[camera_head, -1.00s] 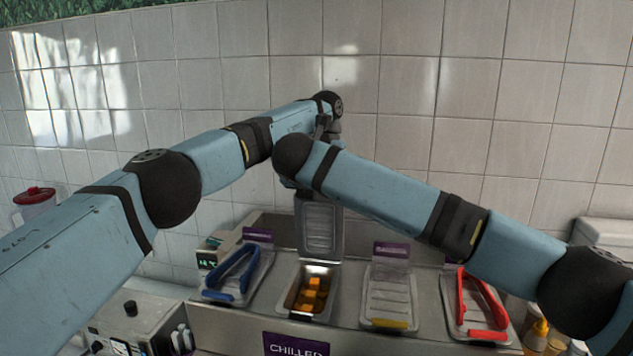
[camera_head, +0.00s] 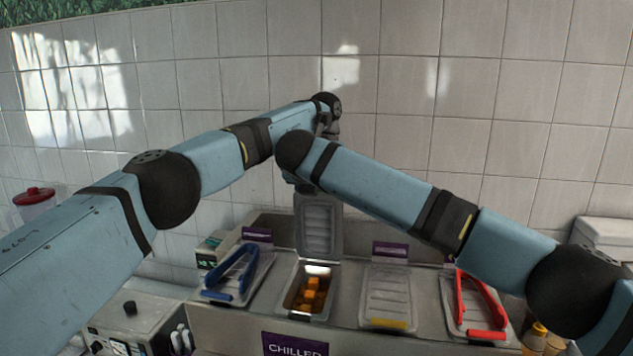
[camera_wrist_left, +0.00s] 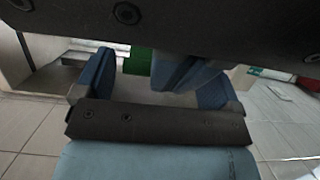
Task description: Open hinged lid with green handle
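The hinged lid (camera_head: 318,226) is a clear panel standing raised at the back of the open compartment (camera_head: 327,272), which holds orange cubes. A green block (camera_wrist_left: 139,62), possibly the lid's handle, shows between the blue fingers of my left gripper (camera_wrist_left: 152,82) in the left wrist view. Those fingers are apart; I cannot tell whether they touch the green part. In the head view the left gripper is mostly hidden behind my crossing arms, above the lid. The right gripper cannot be made out.
Blue tongs (camera_head: 232,272) lie on the lid to the left, and red tongs (camera_head: 482,305) on the lid at the far right. A closed lid with a yellow handle (camera_head: 388,324) is between. Bottles (camera_head: 535,338) stand at the lower right. My two arms cross above the counter.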

